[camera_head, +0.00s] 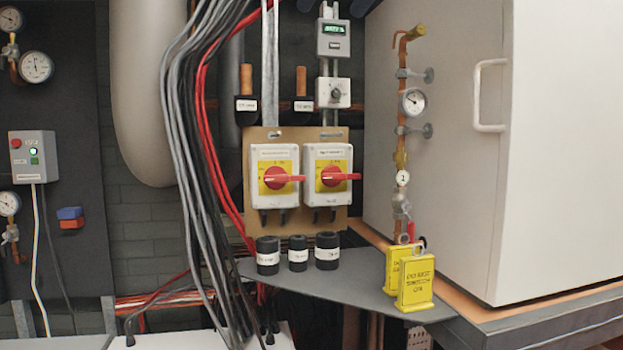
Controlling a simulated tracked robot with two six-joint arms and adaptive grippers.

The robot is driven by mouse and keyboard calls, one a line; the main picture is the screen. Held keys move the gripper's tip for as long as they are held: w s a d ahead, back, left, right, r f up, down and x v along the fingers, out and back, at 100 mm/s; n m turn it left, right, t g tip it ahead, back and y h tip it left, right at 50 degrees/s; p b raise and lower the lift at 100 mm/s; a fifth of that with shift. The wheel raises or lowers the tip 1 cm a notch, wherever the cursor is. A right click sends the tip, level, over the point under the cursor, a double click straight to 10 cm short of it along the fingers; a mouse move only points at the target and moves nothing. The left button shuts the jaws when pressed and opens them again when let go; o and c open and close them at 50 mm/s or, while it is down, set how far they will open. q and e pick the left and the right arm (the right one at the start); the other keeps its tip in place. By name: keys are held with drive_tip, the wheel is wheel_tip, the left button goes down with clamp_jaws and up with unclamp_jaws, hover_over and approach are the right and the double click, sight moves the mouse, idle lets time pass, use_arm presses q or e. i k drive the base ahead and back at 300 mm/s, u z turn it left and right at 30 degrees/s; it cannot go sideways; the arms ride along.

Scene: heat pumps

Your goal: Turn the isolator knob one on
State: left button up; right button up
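Two white isolator boxes hang side by side on a tan board (353,225). The left box (289,205) has a red rotary knob (280,176) on a yellow plate. The right box (341,205) has a matching red knob (336,176) on yellow. Both knob handles lie about horizontal and stick out to the right. The label text is too small to read, so I cannot tell which is isolator one. Neither of my grippers is in view, and nothing touches the knobs.
A bundle of grey, black and red cables (190,150) runs left of the boxes. Black cylinders (298,254) stand below them on a grey shelf (350,283). Yellow tags (416,283) and a gauge pipe (402,160) are right, before a white cabinet (450,130).

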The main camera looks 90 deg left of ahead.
sight(275, 178)
drive_tip(key=u, duration=0.05)
drive_tip(key=k, duration=1.7)
drive_tip(key=z, duration=0.55)
drive_tip(key=i, duration=0.1)
drive_tip(key=u, duration=2.15)
drive_tip(key=i, duration=0.95)
